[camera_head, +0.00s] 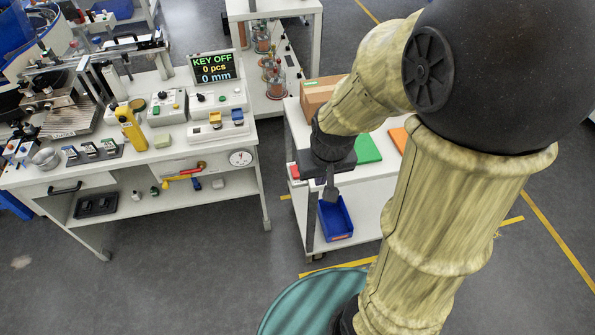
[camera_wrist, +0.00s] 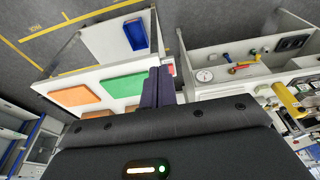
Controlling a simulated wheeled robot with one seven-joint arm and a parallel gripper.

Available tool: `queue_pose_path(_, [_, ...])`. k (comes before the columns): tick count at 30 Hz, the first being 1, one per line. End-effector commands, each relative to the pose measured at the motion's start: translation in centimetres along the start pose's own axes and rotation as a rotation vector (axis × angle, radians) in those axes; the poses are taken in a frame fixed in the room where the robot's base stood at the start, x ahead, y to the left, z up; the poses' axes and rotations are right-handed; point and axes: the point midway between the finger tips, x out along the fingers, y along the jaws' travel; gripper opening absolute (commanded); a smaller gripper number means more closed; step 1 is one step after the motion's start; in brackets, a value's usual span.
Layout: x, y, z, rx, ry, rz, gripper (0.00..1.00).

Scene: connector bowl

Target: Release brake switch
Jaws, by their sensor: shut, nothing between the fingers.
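My gripper (camera_head: 331,192) points down in the head view, in front of the white cart and to the right of the workbench. Its fingers (camera_wrist: 158,86) are together and hold nothing in the wrist view. Control boxes stand on the workbench: a box with green and black buttons (camera_head: 166,108), a panel with knobs (camera_head: 218,98), and a white box with a yellow and a blue switch (camera_head: 217,126). I cannot tell which one is the brake switch. A display (camera_head: 213,68) above them reads "KEY OFF, 0 pcs, 0 mm". My gripper is apart from all of them.
The white cart (camera_head: 290,128) carries a cardboard box, a green (camera_head: 367,149) and an orange panel, with a blue bin (camera_head: 335,218) below. A yellow upright device (camera_head: 131,128) and a dial gauge (camera_head: 240,158) are at the bench. Floor in front is clear.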

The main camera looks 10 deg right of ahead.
Motion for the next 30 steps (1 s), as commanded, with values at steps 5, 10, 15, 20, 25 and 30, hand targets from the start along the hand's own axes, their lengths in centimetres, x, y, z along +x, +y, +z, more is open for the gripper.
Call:
queue_pose_path(5, [4.1,0.0,-4.7,-0.005,-0.002,0.004,0.00])
queue_pose_path(10, [7.8,0.0,-9.3,-0.007,-0.001,0.003,0.00])
queue_pose_path(15, [11.6,0.0,-13.4,-0.002,0.001,0.000,0.00])
queue_pose_path(20, [13.8,0.1,-16.1,0.003,0.003,-0.003,0.00])
queue_pose_path(25, [14.3,0.2,-16.9,0.005,0.003,-0.003,0.00])
queue_pose_path(30, [14.2,0.1,-16.9,0.005,0.003,-0.003,0.00])
